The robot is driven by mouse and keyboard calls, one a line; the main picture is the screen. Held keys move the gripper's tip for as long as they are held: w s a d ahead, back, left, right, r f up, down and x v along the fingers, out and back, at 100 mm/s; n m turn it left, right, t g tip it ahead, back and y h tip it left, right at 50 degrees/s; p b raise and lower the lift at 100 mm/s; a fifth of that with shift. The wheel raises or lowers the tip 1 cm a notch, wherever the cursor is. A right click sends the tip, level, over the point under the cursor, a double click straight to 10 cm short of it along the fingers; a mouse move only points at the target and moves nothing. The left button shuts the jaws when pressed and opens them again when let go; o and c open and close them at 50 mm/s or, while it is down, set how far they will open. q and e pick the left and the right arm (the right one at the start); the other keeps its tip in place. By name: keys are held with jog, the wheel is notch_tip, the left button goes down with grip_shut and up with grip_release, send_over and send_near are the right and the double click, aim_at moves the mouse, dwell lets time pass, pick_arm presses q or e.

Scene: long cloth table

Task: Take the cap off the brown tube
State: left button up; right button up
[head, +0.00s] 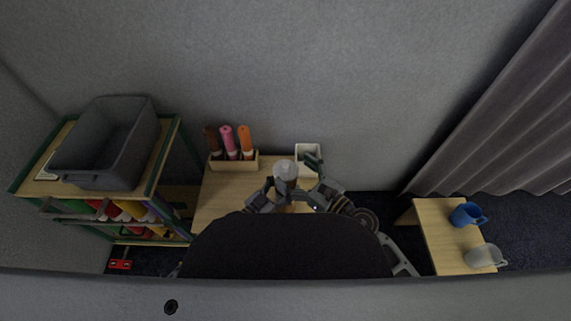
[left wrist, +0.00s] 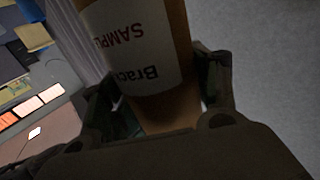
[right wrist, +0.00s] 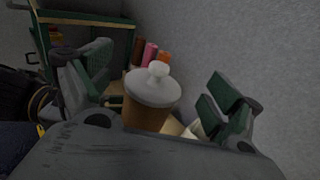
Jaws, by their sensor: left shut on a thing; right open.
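The brown tube (right wrist: 146,116) is upright, with a white cap (right wrist: 153,86) and round knob on its top end. In the head view the cap (head: 285,169) shows from above, over the table. In the left wrist view the tube (left wrist: 145,55) has a white label with red and black print. My left gripper (left wrist: 165,95) is shut on the tube, with a finger on each side. My right gripper (right wrist: 153,97) is open, its green-padded fingers spread to either side of the capped end. I cannot tell whether they touch it.
A wooden rack (head: 234,162) with brown, pink and orange tubes stands at the back of the table (head: 215,201). A white box (head: 308,147) is behind my right gripper. A grey bin (head: 108,143) tops the shelf at left. A side table (head: 438,229) at right holds a blue mug (head: 466,214) and a clear one (head: 484,257).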

aim_at(285, 165)
jog(key=shift+x, duration=1.85)
jog(key=shift+c, duration=0.2)
jog(key=c, duration=1.2)
jog(key=shift+r, duration=1.2)
jog(key=shift+r, duration=1.9)
pick_arm(q)
jog(key=o, duration=1.5)
